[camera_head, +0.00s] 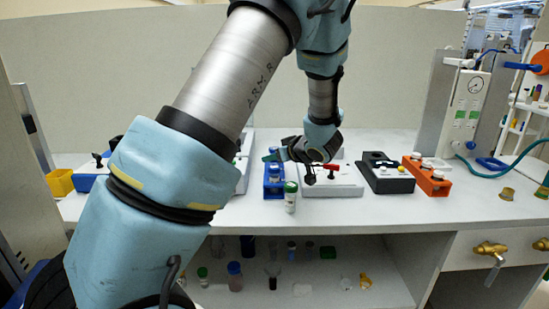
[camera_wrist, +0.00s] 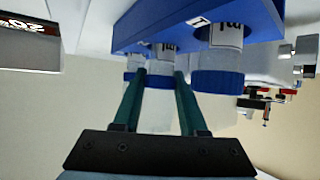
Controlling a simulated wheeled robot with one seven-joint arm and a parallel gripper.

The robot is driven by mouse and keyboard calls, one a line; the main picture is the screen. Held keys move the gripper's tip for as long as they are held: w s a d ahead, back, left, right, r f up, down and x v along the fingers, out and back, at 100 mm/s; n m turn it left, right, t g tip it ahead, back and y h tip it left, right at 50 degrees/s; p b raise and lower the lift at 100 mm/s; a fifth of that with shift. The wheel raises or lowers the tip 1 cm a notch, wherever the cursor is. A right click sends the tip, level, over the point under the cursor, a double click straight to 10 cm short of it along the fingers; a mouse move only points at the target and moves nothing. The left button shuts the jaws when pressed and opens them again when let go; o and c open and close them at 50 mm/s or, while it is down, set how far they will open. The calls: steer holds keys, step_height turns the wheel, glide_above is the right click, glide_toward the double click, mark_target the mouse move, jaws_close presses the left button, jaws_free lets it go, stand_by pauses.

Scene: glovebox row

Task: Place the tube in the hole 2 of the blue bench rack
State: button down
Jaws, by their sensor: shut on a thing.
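The blue bench rack (camera_head: 273,190) stands on the white bench, left of the picture's middle. It fills the top of the wrist view (camera_wrist: 125,35), which looks inverted. My gripper (camera_head: 275,156) is just above the rack.
A green-capped tube (camera_head: 290,197) stands on the bench close in front of the rack. To the right are a white device with a red knob (camera_head: 332,180), a black device (camera_head: 385,175) and an orange rack (camera_head: 427,178). The bench front is otherwise clear.

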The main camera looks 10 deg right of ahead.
steer(key=shift+f, duration=0.15)
steer(key=shift+c, duration=2.2)
jaws_free()
steer(key=shift+r, duration=0.2)
steer(key=v, duration=1.2)
steer(key=shift+b, duration=0.45)
